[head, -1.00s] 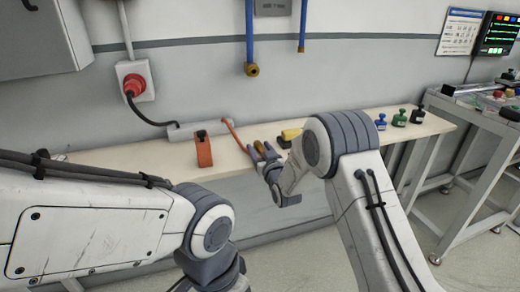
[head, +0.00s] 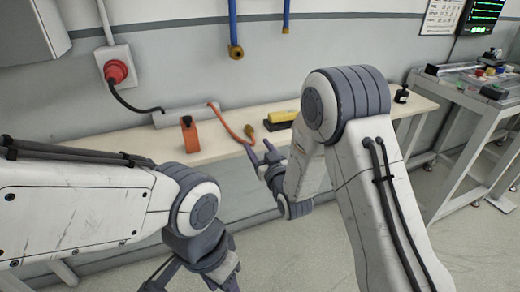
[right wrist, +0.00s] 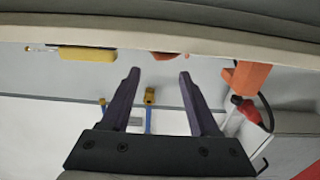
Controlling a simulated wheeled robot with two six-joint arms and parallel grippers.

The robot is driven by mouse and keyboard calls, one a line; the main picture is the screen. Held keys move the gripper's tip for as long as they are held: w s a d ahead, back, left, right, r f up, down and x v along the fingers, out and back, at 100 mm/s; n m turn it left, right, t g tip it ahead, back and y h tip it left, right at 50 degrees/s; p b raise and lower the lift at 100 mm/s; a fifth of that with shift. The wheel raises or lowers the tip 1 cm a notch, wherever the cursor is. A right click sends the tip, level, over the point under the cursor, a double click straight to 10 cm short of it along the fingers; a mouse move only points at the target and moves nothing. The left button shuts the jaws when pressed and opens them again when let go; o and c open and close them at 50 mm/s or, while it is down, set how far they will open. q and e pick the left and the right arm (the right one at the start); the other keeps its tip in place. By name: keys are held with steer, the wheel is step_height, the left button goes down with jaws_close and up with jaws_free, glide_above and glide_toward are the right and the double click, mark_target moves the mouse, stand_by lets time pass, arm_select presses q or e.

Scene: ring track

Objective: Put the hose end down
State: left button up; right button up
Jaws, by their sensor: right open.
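The orange hose (head: 229,128) runs from a grey box on the bench to its brass-coloured hose end (head: 250,131), which lies on the bench top near the front edge. My right gripper (head: 261,158) is open and empty, just in front of the bench edge, below the hose end and apart from it. In the right wrist view its two dark fingers (right wrist: 158,78) are spread with nothing between them. My left gripper (head: 197,280) is at the bottom of the head view, partly cut off, and its jaw state is unclear.
An orange block-like device (head: 190,134) stands left of the hose on the bench (head: 150,148). A yellow object (head: 281,118) lies to its right. Blue pipes (head: 233,22) hang on the wall. A grey side table (head: 485,85) stands at right.

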steer(key=shift+s+d, duration=0.15)
steer(key=shift+s, duration=0.3)
steer(key=s+a+f+n+g+h, duration=0.1)
steer(key=s+a+g, duration=0.2)
steer(key=s+g, duration=0.3)
steer(key=s+a+f+n+g, duration=0.1)
steer(key=s+a+g, duration=0.15)
steer(key=s, duration=0.65)
steer(key=s+d+r+n+g+h, duration=0.1)
steer(key=s+d+g, duration=0.15)
steer(key=s, duration=0.55)
steer(key=s+d+g+h, duration=0.1)
steer(key=s+d+g, duration=0.15)
steer(key=s, duration=0.45)
steer(key=s+d+r+n+g+h, duration=0.15)
steer(key=s+g, duration=0.25)
steer(key=s, duration=0.4)
step_height(320, 180, up, 20)
steer(key=p, duration=2)
steer(key=shift+f+m, duration=0.15)
steer(key=shift+m, duration=0.3)
steer(key=shift+d, duration=0.1)
